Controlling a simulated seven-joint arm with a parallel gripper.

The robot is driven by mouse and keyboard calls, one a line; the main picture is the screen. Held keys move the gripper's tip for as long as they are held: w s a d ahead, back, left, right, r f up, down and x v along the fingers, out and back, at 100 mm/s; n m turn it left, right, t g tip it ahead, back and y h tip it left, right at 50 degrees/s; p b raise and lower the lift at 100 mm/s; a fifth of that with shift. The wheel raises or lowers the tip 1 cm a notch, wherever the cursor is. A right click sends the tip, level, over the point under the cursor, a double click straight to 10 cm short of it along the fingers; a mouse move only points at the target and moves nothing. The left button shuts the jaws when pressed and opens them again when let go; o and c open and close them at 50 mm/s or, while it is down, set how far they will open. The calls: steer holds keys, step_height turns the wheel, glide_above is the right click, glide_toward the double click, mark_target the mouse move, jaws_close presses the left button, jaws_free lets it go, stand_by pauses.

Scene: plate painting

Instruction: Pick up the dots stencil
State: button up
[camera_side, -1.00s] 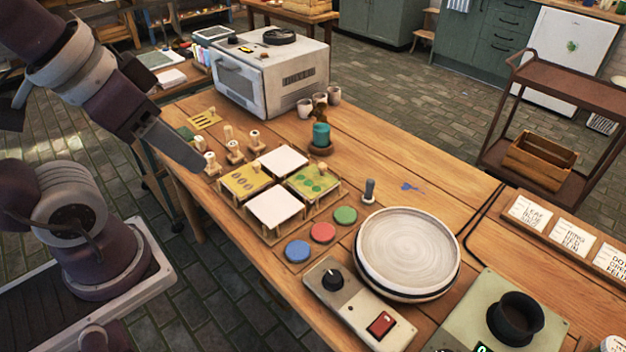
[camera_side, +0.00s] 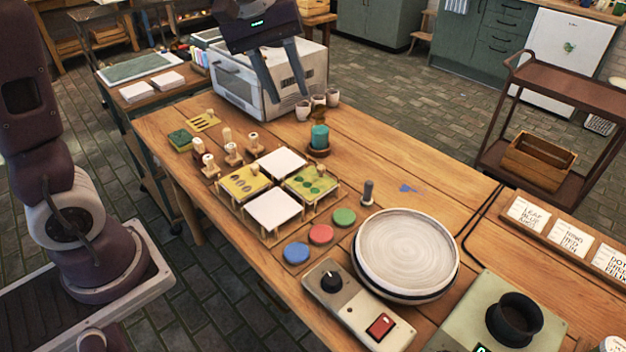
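Several small stencil plates with knobs stand on the table. A green plate with darker round marks (camera_side: 311,185) is at the right of the rack, and a yellow plate with dark oval marks (camera_side: 243,184) is at its left. Another yellow plate with long slots (camera_side: 202,123) lies farther back. The marks are small, so I cannot tell for certain which is the dots stencil. My gripper (camera_side: 287,98) is open and empty, its fingers pointing down, in front of the grey kiln and apart from all the stencils.
Two white tiles (camera_side: 273,207) share the wooden rack. Wooden stamps (camera_side: 232,152), a teal jar (camera_side: 320,138) and cups (camera_side: 303,110) stand around it. Blue, red and green discs (camera_side: 321,234) and a round wheel (camera_side: 406,253) are nearer. The kiln (camera_side: 236,87) is behind.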

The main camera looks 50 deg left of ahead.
steer(key=w+a+f+n+g, duration=0.1)
steer(key=w+a+f+n, duration=0.4)
steer(key=w+f, duration=0.55)
steer(key=n+g+y, duration=0.2)
steer(key=n, duration=0.1)
glide_above(320, 166)
step_height(320, 166, down, 14)
steer(key=shift+a+f, duration=0.15)
steer(key=shift+f, duration=0.1)
steer(key=f, duration=0.7)
steer(key=shift+d+f, duration=0.2)
steer(key=shift+d, duration=0.05)
jaws_close()
